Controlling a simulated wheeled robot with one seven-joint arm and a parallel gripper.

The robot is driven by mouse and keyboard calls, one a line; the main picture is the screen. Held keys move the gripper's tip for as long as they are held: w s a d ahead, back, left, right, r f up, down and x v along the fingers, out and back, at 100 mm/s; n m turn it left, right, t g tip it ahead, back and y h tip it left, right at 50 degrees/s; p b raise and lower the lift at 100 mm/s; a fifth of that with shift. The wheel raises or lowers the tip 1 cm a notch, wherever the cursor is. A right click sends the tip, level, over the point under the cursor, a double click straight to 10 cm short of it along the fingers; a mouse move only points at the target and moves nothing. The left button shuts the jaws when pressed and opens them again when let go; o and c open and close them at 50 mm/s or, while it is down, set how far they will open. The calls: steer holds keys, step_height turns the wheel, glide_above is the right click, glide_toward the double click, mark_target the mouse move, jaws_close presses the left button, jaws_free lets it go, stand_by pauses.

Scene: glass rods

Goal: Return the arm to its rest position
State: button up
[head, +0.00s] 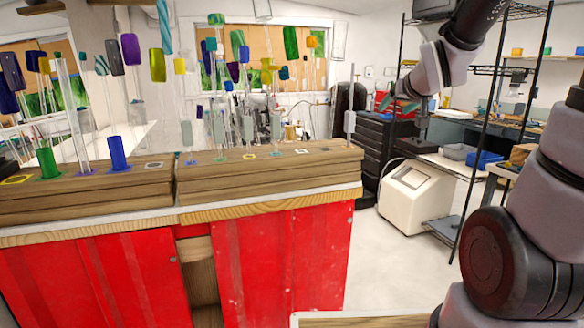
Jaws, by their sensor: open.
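My arm comes in from the right edge and reaches up to the top right of the head view. My gripper (400,106) hangs at the arm's end, right of the wooden counter and apart from it. It is open, and I see nothing held in it. It looks small and dark against the cluttered background, so its fingertips are hard to make out.
A wooden counter (270,172) on red cabinets (280,262) carries clear glass rods, a green holder (47,163) and a blue holder (118,154). Coloured glass pieces hang above. A cream machine (415,197) stands behind, right of centre; the floor (400,270) before it is clear.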

steer(key=s+a+r+m+g+y, duration=0.1)
steer(key=s+g, duration=0.1)
steer(key=s, duration=0.9)
steer(key=s+a+r+m+g+y, duration=0.1)
steer(key=s+a+g, duration=0.1)
steer(key=s, duration=0.8)
steer(key=shift+s+r+m+g, duration=0.3)
steer(key=shift+s+m+g, duration=0.1)
steer(key=shift+g, duration=0.2)
